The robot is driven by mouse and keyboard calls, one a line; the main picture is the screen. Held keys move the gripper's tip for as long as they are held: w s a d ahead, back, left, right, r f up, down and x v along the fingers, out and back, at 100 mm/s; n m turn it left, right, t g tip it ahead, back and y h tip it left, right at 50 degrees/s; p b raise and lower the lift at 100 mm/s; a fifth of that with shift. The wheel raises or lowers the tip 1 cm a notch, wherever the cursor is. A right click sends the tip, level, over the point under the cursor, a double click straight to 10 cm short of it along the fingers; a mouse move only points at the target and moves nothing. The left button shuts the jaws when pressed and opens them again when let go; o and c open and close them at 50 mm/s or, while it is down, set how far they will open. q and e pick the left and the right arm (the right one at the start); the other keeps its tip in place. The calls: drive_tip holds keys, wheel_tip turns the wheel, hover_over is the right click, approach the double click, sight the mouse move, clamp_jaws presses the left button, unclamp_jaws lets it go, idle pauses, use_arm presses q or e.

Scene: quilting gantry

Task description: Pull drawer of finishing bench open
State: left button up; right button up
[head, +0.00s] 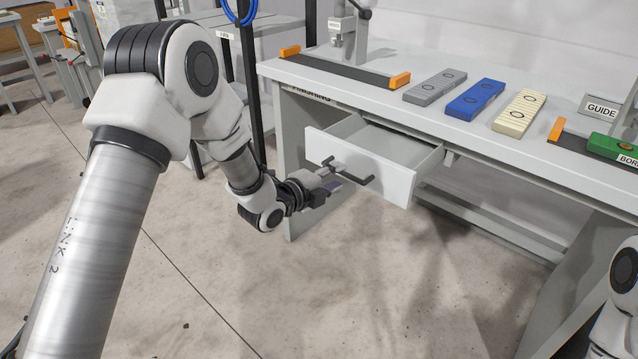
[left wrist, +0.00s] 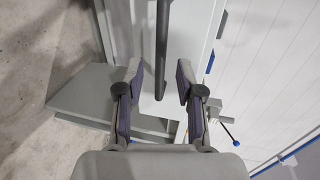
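The finishing bench (head: 470,118) is a pale grey table with a white drawer (head: 398,187) under its top. The drawer stands pulled out, and its empty inside shows. A dark bar handle (head: 352,174) is on its front. My left gripper (head: 334,186) is at the handle. In the left wrist view the gripper (left wrist: 159,72) is open, with the handle bar (left wrist: 161,45) between its two fingers and a gap on each side. My right gripper is out of view; only part of my right arm shows at the right edge.
On the bench top lie a grey block (head: 434,87), a blue block (head: 475,100), a cream block (head: 519,112) and a green block (head: 612,147). A GUIDE sign (head: 600,107) stands behind them. The floor in front of the drawer is clear.

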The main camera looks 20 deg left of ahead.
use_arm(q)
drive_tip(key=v, duration=0.8)
drive_tip(key=shift+s, duration=0.1)
drive_tip(key=s+d+f+n+g+y, duration=0.1)
drive_tip(key=s+f+g, duration=0.2)
drive_tip(key=s+f, duration=0.45)
drive_tip(key=s+d+f+n+g, duration=0.15)
drive_tip(key=s+f, duration=0.25)
drive_tip(key=f, duration=0.6)
drive_tip(key=s+d+f+n+g+y, duration=0.15)
drive_tip(key=s+f+g, duration=0.3)
drive_tip(key=f, duration=0.45)
drive_tip(key=s+a+f+n+g+y, duration=0.1)
drive_tip(key=s+a+f+n+g, duration=0.15)
drive_tip(key=s+n, duration=0.65)
drive_tip(key=s+a+f+n+g+y, duration=0.2)
drive_tip(key=s+f+n+g, duration=0.1)
drive_tip(key=s+n, duration=0.65)
wheel_tip(320, 180, up, 14)
drive_tip(key=p, duration=1.4)
drive_tip(key=shift+r+p, duration=0.15)
drive_tip(key=shift+p, duration=0.2)
